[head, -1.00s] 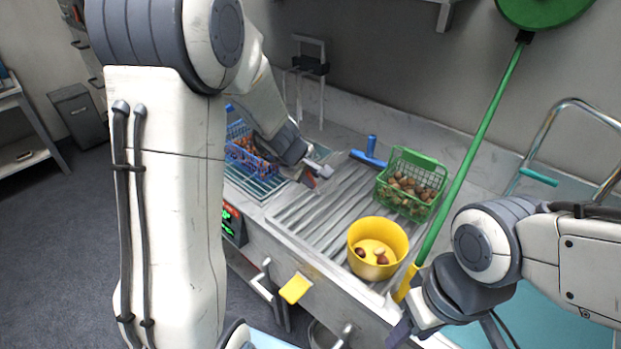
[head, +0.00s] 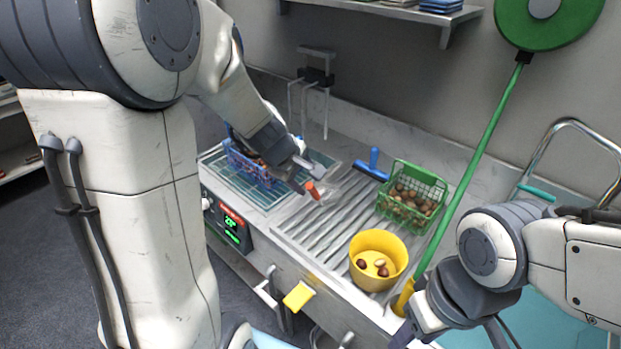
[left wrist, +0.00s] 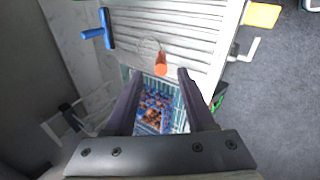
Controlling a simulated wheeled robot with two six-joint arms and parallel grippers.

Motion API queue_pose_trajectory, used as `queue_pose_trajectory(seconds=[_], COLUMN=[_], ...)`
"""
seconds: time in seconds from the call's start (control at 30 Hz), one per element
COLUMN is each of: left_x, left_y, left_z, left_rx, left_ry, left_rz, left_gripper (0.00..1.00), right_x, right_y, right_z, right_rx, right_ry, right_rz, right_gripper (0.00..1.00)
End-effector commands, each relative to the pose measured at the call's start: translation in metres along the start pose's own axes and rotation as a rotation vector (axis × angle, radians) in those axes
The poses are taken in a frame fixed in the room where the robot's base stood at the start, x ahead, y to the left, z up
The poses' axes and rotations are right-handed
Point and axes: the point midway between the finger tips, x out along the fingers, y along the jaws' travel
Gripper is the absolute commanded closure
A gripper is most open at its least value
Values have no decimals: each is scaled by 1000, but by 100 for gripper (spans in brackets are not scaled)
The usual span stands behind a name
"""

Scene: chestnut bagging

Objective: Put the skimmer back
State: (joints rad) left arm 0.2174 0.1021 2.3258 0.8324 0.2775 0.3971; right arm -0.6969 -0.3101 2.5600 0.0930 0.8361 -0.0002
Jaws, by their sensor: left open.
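The skimmer has an orange handle (head: 313,190) and a round wire-mesh head; it lies at the left end of the ridged drainboard (head: 325,222). In the left wrist view its orange handle (left wrist: 161,63) points towards me, with the faint mesh beyond it. My left gripper (head: 305,175) is open and empty, close to the handle's end. In the left wrist view the handle sits just past the gap between the fingertips (left wrist: 160,76). My right gripper (head: 408,328) is low at the right by the counter's front edge; its fingers are mostly hidden.
A blue basket of chestnuts (head: 232,150) stands left, under my left arm. A green basket (head: 425,175), a yellow bowl (head: 365,278) with a few chestnuts and a blue T-handled tool (head: 373,163) are on the right. A green pole (head: 480,155) rises beside my right arm.

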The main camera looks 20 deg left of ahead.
Motion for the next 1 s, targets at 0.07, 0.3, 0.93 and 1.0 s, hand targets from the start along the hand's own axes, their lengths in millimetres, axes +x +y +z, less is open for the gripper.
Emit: queue_pose_trajectory(seconds=[0.07, 0.3, 0.93, 1.0], left_x=[-15, -29, -117, -126], left_y=[2, 0, -144, -159], left_z=[-1, 0, 227, 228], left_rx=[-1, 0, 1642, 1781], left_ry=[2, 0, -549, -577], left_rz=[3, -1, -204, -222], left_gripper=[45, 45, 45, 45], right_x=[-7, -11, -10, -10], right_y=[0, -1, -1, -1], right_z=[0, 0, 0, 0], right_rx=[0, 1, 1, 1], right_ry=[0, 0, 0, 0], right_rz=[0, 0, 0, 0], right_gripper=[50, 50, 50, 50])
